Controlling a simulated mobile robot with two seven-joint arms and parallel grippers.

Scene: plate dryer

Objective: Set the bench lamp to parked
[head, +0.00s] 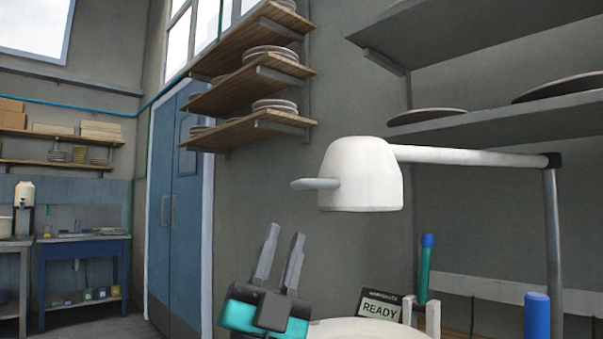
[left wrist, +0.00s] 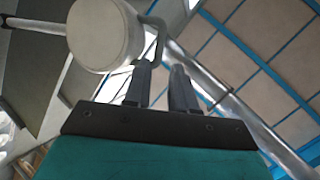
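The bench lamp's white head (head: 362,175) hangs on a white arm (head: 470,156) that runs right to a grey upright post (head: 553,240). A grey handle (head: 316,184) sticks out from the left of the lamp head. My left gripper (head: 281,255) is below and left of the handle, pointing up, its two fingers apart with nothing between them. In the left wrist view the lamp head (left wrist: 103,35) is at upper left, and the handle (left wrist: 158,45) shows just beyond the fingertips (left wrist: 163,68). My right gripper is out of view.
Below the lamp are a sign reading READY (head: 381,306), a pale round surface (head: 355,329), a green tool with a blue top (head: 427,265) and a blue cylinder (head: 537,315). Wall shelves with plates (head: 245,95) are above left. Grey shelves (head: 500,115) are above right.

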